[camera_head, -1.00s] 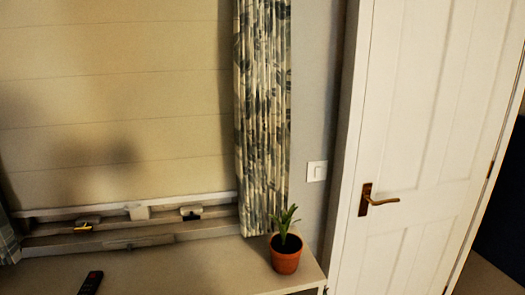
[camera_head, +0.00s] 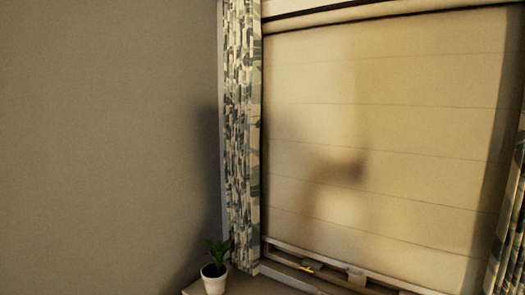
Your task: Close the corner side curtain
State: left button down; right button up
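A patterned curtain (camera_head: 241,140) in grey, white and blue-green hangs gathered at the left side of the window, close to the room's corner. A second patterned curtain (camera_head: 510,225) shows partly at the right edge, also gathered to its side. Between them a cream blind (camera_head: 400,130) covers the window and is bare of curtain. Neither of my grippers is in view. A dark, blurred shadow falls on the blind.
A small green plant in a white pot (camera_head: 214,279) stands on a ledge (camera_head: 196,289) below the left curtain. The window sill (camera_head: 290,261) runs along the bottom with small fittings on it. A plain grey wall (camera_head: 100,140) fills the left.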

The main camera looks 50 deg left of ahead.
aim_at(254, 155)
jog(key=u, duration=1.4)
